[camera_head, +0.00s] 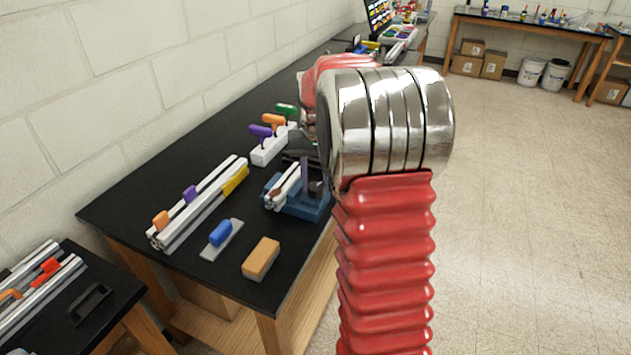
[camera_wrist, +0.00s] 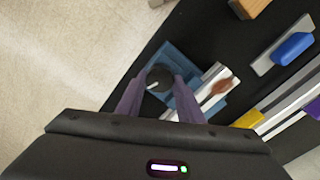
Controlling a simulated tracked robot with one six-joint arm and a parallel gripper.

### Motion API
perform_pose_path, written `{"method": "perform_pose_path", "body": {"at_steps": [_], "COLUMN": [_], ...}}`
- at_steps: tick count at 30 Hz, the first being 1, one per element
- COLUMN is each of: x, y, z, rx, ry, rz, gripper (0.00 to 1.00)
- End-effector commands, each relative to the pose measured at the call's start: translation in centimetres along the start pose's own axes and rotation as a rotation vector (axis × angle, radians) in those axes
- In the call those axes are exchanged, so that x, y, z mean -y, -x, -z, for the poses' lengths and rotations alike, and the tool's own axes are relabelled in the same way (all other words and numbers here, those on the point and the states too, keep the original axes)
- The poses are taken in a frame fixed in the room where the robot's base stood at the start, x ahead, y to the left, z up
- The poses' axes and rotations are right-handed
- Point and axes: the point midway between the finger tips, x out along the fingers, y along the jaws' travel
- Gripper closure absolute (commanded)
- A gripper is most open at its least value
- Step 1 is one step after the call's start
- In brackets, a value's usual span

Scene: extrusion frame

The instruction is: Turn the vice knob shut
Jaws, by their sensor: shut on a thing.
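The blue vice (camera_head: 312,209) stands on the black bench in the head view, partly hidden behind my arm. It also shows in the wrist view (camera_wrist: 177,56), with silver extrusion pieces (camera_wrist: 209,92) and a brownish-red part (camera_wrist: 221,87) beside its knob. The vice knob (camera_wrist: 157,77) is round and black with a pale pointer mark. My gripper (camera_wrist: 160,82) has purple fingers, one on each side of the knob, and is shut on it. In the head view my gripper (camera_head: 304,172) is above the vice, partly covered by my arm.
A blue-handled tool (camera_head: 221,234) and an orange-topped block (camera_head: 261,258) lie near the bench's front edge. Extrusion rails with a yellow piece (camera_head: 236,180) lie left of the vice. A white holder (camera_head: 268,150) with coloured handles stands behind. Bare bench (camera_head: 160,180) is free toward the wall.

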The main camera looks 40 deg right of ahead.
Motion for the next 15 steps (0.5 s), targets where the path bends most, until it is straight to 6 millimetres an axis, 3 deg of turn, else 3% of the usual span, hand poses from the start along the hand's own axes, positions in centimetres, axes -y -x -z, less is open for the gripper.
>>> {"method": "perform_pose_path", "body": {"at_steps": [3, 4, 11, 15], "x": [0.03, 0.03, 0.02, 0.02], "y": [0.04, 0.04, 0.02, 0.01], "z": [0.01, 0.01, 0.01, 0.0], "rx": [0.0, -0.001, 0.0, 0.0], "ry": [-0.001, -0.001, 0.0, 0.0], "rz": [0.001, 0.001, 0.001, 0.001], "gripper": [0.89, 0.64, 0.48, 0.48]}}
